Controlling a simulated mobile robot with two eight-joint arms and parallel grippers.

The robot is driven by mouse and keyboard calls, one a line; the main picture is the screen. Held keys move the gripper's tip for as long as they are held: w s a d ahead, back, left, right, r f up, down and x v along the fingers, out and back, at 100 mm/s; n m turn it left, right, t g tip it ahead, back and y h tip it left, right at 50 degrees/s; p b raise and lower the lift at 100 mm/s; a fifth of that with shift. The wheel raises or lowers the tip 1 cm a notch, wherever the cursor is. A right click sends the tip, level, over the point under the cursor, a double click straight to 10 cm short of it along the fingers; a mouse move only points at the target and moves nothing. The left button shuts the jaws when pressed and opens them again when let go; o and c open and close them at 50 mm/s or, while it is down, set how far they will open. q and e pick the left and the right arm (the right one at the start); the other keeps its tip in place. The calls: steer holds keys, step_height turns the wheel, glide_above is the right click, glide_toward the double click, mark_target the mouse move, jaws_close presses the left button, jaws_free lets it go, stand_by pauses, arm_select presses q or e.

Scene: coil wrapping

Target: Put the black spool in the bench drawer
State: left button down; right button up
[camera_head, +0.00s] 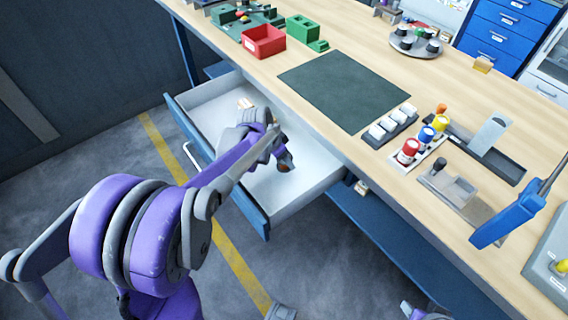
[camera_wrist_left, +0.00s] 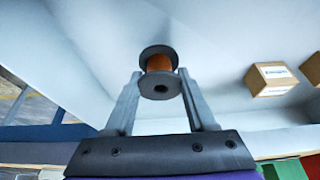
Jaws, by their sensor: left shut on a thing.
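The black spool (camera_wrist_left: 159,64), with dark flanges and orange-copper winding, is between the fingers of my left gripper (camera_wrist_left: 160,80) in the left wrist view. My left gripper is shut on it. In the head view my left gripper (camera_head: 279,149) reaches down inside the open bench drawer (camera_head: 309,170), and the spool (camera_head: 286,164) shows small at its tip. The drawer is pulled out from the bench, with a light grey inside and a blue front. I cannot tell whether the spool touches the drawer floor. My right gripper cannot be made out.
The drawer floor around the spool is clear. Above is the bench top with a dark mat (camera_head: 343,90), a red bin (camera_head: 263,42) and a round tray (camera_head: 415,44).

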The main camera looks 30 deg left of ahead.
mark_target(284, 165)
arm_select(q)
step_height(284, 165, down, 3)
steer(key=shift+f, duration=0.2)
steer(key=shift+f+b, duration=0.15)
steer(key=shift+b, duration=0.2)
steer(key=shift+c, duration=1.1)
jaws_free()
